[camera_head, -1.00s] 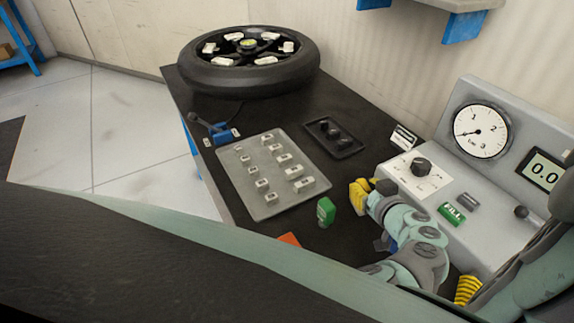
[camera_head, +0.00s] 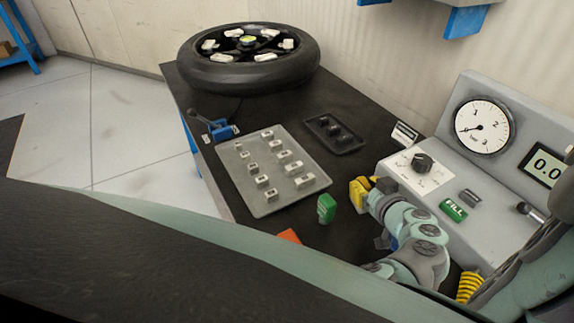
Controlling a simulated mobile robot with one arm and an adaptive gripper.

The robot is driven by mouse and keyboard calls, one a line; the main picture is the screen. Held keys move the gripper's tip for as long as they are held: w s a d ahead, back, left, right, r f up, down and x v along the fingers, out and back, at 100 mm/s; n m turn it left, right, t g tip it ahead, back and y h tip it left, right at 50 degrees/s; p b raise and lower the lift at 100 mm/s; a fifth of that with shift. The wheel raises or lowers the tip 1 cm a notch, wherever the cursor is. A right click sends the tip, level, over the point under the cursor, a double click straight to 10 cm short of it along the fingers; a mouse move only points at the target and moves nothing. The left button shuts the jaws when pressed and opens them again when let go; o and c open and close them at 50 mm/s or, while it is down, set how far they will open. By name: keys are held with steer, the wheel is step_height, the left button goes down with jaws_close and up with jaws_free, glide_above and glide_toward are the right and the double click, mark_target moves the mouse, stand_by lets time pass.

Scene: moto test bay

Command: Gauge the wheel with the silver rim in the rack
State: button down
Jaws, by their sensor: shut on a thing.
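My gripper (camera_head: 378,190) is at the front right of the bench, at the end of my teal and grey arm. It is shut on a yellow block (camera_head: 359,193), low over the dark bench top; the jaws are partly hidden by my arm. I cannot tell whether the block touches the bench. A wheel with a black tyre (camera_head: 245,75) lies flat at the far end of the bench. Its rim looks dark, with several pale blocks around it. No rack and no silver-rimmed wheel show in this view.
A grey console (camera_head: 465,225) with a round dial gauge (camera_head: 482,127) and display stands at the right. A grey plate (camera_head: 272,205) with small pale blocks, a black tray (camera_head: 334,135), a green block (camera_head: 326,208) and an orange piece (camera_head: 289,237) lie on the bench (camera_head: 225,110). Open floor is left.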

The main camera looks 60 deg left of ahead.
steer(key=shift+f, duration=0.15)
steer(key=c, duration=0.9)
jaws_free()
steer(key=shift+s+d+r, duration=0.1)
steer(key=shift+d+r, duration=0.15)
steer(key=shift+d, duration=0.3)
steer(key=shift+v, duration=5.45)
